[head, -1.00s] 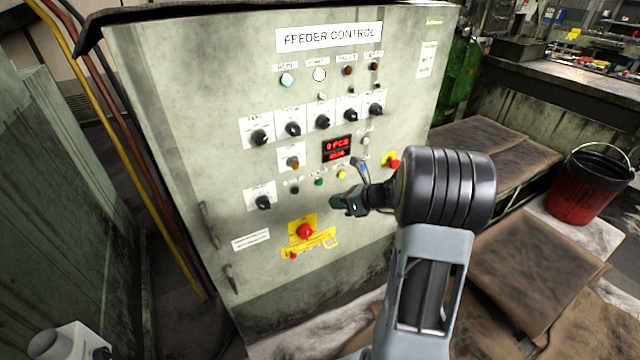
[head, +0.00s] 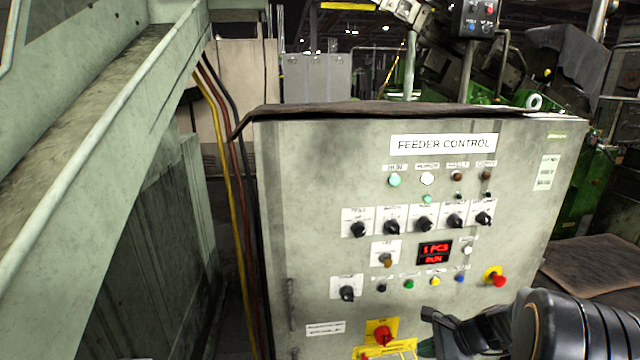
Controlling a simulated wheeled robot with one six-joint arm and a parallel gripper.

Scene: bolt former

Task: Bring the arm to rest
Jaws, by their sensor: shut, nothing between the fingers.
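My gripper (head: 428,338) is low in the head view, dark and partly cut off by the bottom edge. It is shut and holds nothing visible. My arm's black joint fills the lower right corner. The gripper is in front of the lower part of the feeder control cabinet (head: 300,220); whether it touches the panel cannot be told. The red display (head: 434,252) reads "1 PCS" and "RUN". The green RUN lamp (head: 395,181) and the white lamp (head: 427,179) beside it look lit.
A red emergency stop (head: 498,280) is on the panel's right, just above my arm. A red rotary switch (head: 382,334) on a yellow plate is left of the gripper. A green-grey chute (head: 100,120) rises at left. Green machinery (head: 570,190) stands behind at right.

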